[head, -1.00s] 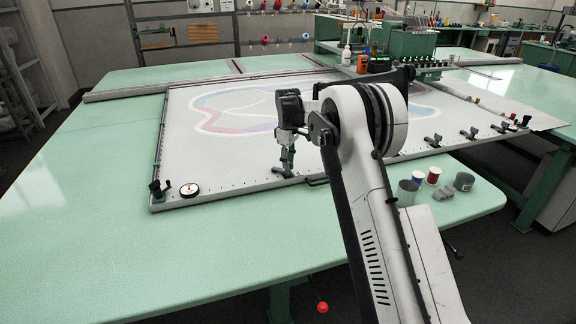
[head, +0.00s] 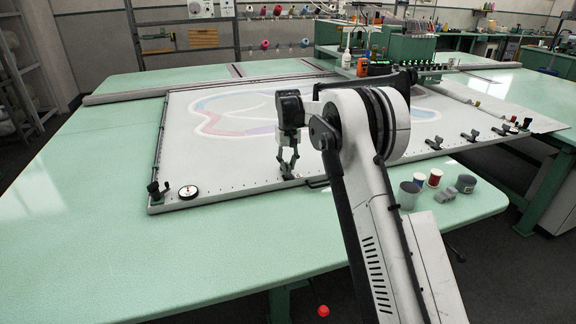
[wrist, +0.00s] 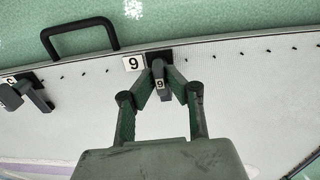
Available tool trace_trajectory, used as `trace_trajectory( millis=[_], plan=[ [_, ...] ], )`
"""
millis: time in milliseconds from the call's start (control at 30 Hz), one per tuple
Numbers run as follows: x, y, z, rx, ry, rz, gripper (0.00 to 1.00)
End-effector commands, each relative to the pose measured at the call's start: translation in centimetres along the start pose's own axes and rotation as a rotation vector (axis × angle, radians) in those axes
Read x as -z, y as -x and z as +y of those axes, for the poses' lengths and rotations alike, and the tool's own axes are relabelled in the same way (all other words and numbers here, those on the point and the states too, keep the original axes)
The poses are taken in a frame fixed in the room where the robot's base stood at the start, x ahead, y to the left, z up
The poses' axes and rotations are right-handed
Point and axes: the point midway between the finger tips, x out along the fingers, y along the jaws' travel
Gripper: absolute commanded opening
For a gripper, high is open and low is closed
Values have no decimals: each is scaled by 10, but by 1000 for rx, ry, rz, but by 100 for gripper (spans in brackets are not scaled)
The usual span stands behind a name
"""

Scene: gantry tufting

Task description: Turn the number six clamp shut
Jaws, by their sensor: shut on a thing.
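The clamp (wrist: 160,72) sits on the front edge of the white frame (head: 235,180), in the upper middle of the wrist view. The white plate (wrist: 133,63) beside it reads as 9 there; that view looks turned around, with the front edge at the top, so it can be a six upside down. The same digit is on the clamp's lever. My gripper (wrist: 163,84) is shut on the lever, one finger on each side. The lever points inward from the edge, slightly tilted. In the head view my gripper (head: 288,168) reaches down to the clamp, partly hiding it.
A black handle (wrist: 78,35) projects from the frame edge near the clamp. Another clamp (wrist: 38,95) stands at the left of the wrist view. A round dial (head: 188,192) lies at the frame's left corner. Cups (head: 409,194) and spools stand on the table at right.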

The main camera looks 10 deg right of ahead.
Motion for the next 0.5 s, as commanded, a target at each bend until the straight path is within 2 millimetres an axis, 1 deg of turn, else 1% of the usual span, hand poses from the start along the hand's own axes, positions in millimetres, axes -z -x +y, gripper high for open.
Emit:
trace_trajectory(
  millis=[200,500],
  plan=[
    [0,0,0,0,-37,0,0],
    [0,0,0,0,-42,0,0]
  ],
)
